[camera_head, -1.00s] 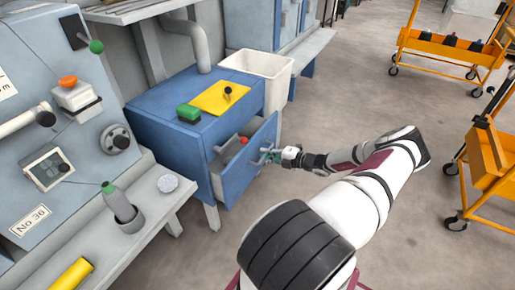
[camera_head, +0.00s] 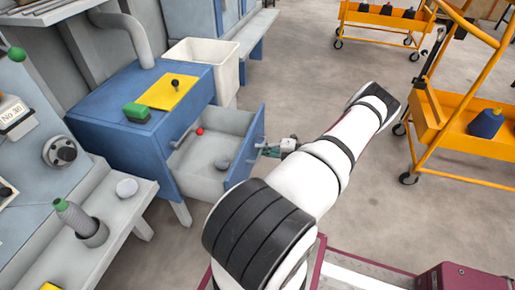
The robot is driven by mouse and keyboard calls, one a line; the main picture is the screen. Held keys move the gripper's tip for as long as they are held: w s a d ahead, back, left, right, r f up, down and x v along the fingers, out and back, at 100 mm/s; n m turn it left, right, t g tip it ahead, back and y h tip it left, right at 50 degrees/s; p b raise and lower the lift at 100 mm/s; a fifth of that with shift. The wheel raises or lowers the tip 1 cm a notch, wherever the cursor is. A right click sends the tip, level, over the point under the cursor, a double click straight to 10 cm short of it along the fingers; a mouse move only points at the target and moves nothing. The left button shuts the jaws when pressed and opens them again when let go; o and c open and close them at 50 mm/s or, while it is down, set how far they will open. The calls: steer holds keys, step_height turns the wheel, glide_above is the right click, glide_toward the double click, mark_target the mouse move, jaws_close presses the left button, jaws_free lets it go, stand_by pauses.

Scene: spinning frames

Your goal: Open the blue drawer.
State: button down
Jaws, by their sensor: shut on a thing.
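The blue drawer (camera_head: 245,150) stands pulled well out of the blue cabinet (camera_head: 105,135), with its grey inside in view. A small red ball (camera_head: 199,131) and a grey round thing (camera_head: 221,164) lie in it. My gripper (camera_head: 264,149) is at the outer face of the drawer front, shut on the drawer's handle. The handle is mostly hidden by the fingers and the drawer front.
A green block (camera_head: 137,112) and a yellow sheet (camera_head: 168,92) with a black knob lie on the cabinet top. A white bin (camera_head: 205,60) stands behind. Orange carts (camera_head: 470,135) stand at the right.

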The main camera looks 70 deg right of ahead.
steer(key=c, duration=1.7)
jaws_free()
steer(key=v, duration=1.2)
